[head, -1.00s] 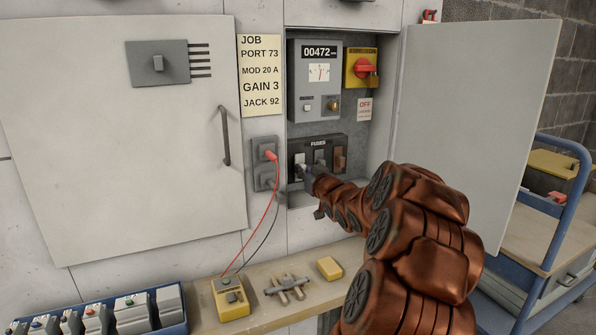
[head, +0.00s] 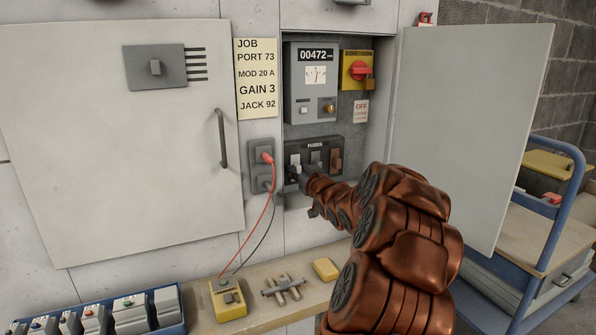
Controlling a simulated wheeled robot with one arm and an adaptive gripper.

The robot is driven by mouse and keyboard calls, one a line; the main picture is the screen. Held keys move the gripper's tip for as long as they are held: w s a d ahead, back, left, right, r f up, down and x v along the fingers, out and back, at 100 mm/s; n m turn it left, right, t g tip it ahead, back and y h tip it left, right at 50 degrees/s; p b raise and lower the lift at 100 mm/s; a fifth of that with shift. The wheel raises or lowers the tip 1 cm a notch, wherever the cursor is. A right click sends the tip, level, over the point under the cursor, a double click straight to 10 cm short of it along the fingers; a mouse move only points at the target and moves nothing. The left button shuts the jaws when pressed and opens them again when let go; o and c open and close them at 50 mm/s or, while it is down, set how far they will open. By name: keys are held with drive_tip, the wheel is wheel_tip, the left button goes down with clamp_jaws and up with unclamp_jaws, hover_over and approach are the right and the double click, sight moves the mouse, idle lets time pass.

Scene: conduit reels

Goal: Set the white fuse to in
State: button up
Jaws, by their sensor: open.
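The fuse block (head: 324,147), a dark panel marked FUSES, sits low in the open cabinet recess. The white fuse (head: 295,161) is at its left end, a grey fuse (head: 316,157) in the middle and a brown fuse (head: 337,159) at the right. My gripper (head: 301,176) is at the lower front of the white fuse. It looks small and dark here, and the fingers are partly hidden by my own copper-coloured arm. The jaws are open. I cannot tell whether they touch the fuse. The lower part of the white fuse is hidden.
Above the fuses are a meter box (head: 312,84) and a red rotary switch (head: 359,70) on yellow. Left of the recess, a red lead (head: 267,198) hangs from a grey socket. The open cabinet door (head: 470,130) stands to the right. A shelf (head: 250,308) below holds a yellow tester (head: 228,299).

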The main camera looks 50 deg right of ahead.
drive_tip(key=v, duration=1.2)
idle(0.7)
